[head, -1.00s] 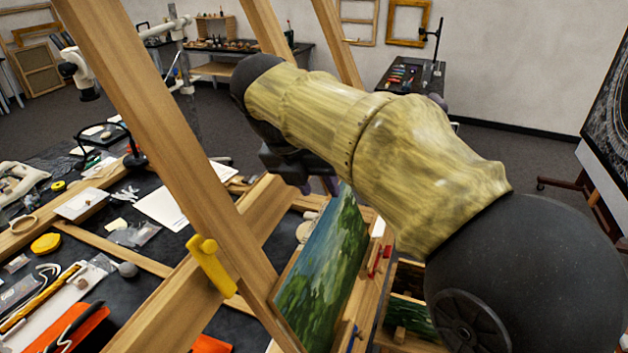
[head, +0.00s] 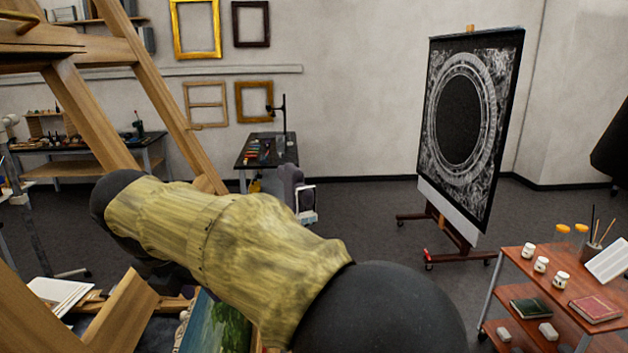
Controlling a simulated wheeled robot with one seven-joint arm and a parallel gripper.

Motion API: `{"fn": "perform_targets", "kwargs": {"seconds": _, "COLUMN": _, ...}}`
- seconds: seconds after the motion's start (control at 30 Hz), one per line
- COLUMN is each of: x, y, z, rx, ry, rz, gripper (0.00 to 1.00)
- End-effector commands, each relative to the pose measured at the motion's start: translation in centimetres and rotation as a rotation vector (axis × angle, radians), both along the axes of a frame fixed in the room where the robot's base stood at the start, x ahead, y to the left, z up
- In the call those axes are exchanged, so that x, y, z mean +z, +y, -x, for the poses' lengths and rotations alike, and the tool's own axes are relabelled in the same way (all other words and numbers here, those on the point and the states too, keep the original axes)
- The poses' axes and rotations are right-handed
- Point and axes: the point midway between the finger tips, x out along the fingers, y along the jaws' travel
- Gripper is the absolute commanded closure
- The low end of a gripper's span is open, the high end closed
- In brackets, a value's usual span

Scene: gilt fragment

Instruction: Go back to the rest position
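My arm (head: 235,245), in a yellow-green streaked cover with dark joints, reaches from the bottom middle to the left in the head view. Its far end bends down behind the covered link, where only a dark part shows. My gripper cannot be made out, so what its fingers hold is hidden. A green and blue painting (head: 213,328) stands just below the arm, partly covered by it.
Wooden easel beams (head: 95,115) rise close on the left. A large dark picture with a ring (head: 462,125) stands on a wheeled easel at right. A reddish cart (head: 565,290) with jars and books is at lower right. Grey floor (head: 370,225) lies open between.

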Motion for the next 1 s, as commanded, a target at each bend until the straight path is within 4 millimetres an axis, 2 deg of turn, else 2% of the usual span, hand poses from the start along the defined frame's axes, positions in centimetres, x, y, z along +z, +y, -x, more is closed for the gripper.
{"fn": "perform_targets", "kwargs": {"seconds": 0.03, "x": -1.2, "y": -1.5, "z": -0.8, "rx": -0.084, "ry": 0.003, "rz": -0.028, "gripper": 0.61}}
{"fn": "perform_targets", "kwargs": {"seconds": 0.2, "x": -4.7, "y": -5.7, "z": -2.6, "rx": -0.379, "ry": 0.003, "rz": -0.146, "gripper": 0.61}}
{"fn": "perform_targets", "kwargs": {"seconds": 0.5, "x": -10.8, "y": -13.6, "z": -3.9, "rx": -0.938, "ry": -0.004, "rz": -0.348, "gripper": 0.61}}
{"fn": "perform_targets", "kwargs": {"seconds": 0.77, "x": -15.7, "y": -20.6, "z": -3.0, "rx": -1.458, "ry": -0.025, "rz": -0.515, "gripper": 0.61}}
{"fn": "perform_targets", "kwargs": {"seconds": 1.0, "x": -19.9, "y": -26.6, "z": -0.7, "rx": -1.961, "ry": -0.065, "rz": -0.659, "gripper": 0.61}}
